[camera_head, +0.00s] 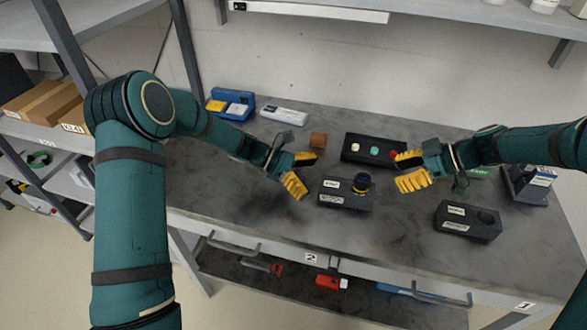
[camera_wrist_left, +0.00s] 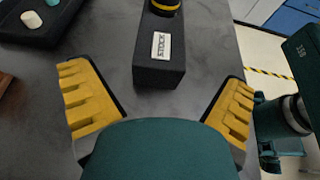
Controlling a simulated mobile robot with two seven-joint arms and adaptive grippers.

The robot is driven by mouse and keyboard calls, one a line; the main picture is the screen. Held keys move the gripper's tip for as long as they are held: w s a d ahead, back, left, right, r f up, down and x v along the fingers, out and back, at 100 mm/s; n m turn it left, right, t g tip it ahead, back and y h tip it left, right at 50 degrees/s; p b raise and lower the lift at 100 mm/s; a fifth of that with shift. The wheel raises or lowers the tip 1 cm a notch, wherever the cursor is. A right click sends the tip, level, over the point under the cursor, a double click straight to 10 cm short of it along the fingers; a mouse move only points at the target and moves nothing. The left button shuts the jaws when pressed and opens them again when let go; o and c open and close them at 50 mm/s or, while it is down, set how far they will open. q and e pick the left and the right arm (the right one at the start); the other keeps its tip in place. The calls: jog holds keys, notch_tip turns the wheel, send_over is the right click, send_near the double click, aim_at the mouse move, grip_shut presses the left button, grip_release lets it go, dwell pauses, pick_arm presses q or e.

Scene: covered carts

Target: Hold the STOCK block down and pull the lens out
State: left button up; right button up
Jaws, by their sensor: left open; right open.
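The STOCK block (camera_head: 330,199) is a dark box on the grey bench; its STOCK label also faces the camera in the left wrist view (camera_wrist_left: 158,70). The lens (camera_head: 362,184), dark with a yellow ring, stands upright at the block's right end; part of it shows at the top edge of the left wrist view (camera_wrist_left: 165,5). My left gripper (camera_head: 300,173) is open and empty, just left of the block, its fingers on either side of the block's near end in the wrist view. My right gripper (camera_head: 403,172) is open and empty, right of the lens and apart from it.
A similar dark block (camera_head: 468,222) with a round hole sits at right. A black tray (camera_head: 350,156) with small coloured pieces lies behind, near my right gripper. A brown cube (camera_head: 318,140), blue case (camera_head: 232,97) and dark stand (camera_head: 527,187) stand around. The front bench is mostly clear.

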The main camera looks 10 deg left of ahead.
aim_at(364, 178)
pick_arm(q)
jog(key=shift+x, duration=2.25)
